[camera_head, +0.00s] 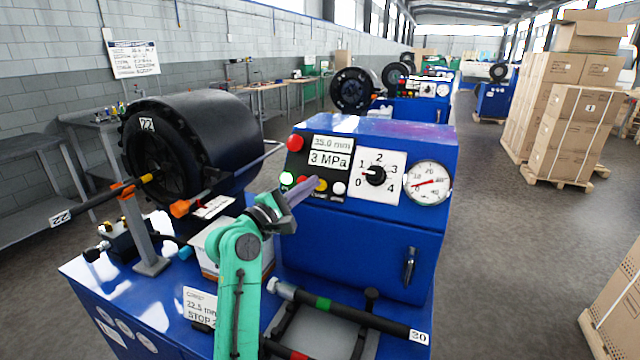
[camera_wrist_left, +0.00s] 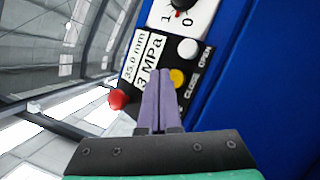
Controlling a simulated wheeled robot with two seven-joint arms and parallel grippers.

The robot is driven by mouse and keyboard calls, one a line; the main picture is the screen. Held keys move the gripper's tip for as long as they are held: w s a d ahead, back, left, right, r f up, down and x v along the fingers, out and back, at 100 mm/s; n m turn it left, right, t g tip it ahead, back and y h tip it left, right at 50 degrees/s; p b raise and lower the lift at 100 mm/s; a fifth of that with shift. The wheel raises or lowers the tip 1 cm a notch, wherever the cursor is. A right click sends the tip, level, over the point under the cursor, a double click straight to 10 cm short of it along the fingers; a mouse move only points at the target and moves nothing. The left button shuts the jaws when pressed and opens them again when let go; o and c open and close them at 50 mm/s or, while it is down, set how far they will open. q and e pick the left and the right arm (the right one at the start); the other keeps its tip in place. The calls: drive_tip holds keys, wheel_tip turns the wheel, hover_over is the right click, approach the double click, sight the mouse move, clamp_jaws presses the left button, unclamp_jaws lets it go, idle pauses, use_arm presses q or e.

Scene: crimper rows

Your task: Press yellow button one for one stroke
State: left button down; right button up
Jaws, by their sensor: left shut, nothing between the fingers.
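The yellow button (camera_head: 323,185) sits in the lower row of the black panel (camera_head: 330,150) on the blue machine (camera_head: 370,240). It also shows as a yellow disc in the left wrist view (camera_wrist_left: 177,78), just right of my fingertips. My left gripper (camera_head: 313,184) is shut and empty, with its purple fingers pointing at the panel near the yellow button. In the left wrist view my gripper (camera_wrist_left: 155,72) overlaps the panel between the pressure label and the yellow button. I cannot tell whether the tips touch the panel. My right gripper is not in view.
A white button (camera_head: 339,188) is right of the yellow one; a red button (camera_head: 295,142) is at the panel's upper left. A black drum (camera_head: 190,145) stands left. A hose (camera_head: 350,318) lies in front.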

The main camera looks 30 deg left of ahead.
use_arm(q)
drive_tip(key=s+r, duration=0.1)
drive_tip(key=s+p, duration=0.1)
drive_tip(key=s+r+p, duration=0.1)
drive_tip(key=shift+s+d+r, duration=0.1)
drive_tip(key=shift+s+r, duration=0.2)
drive_tip(key=shift+s, duration=0.1)
idle(2.5)
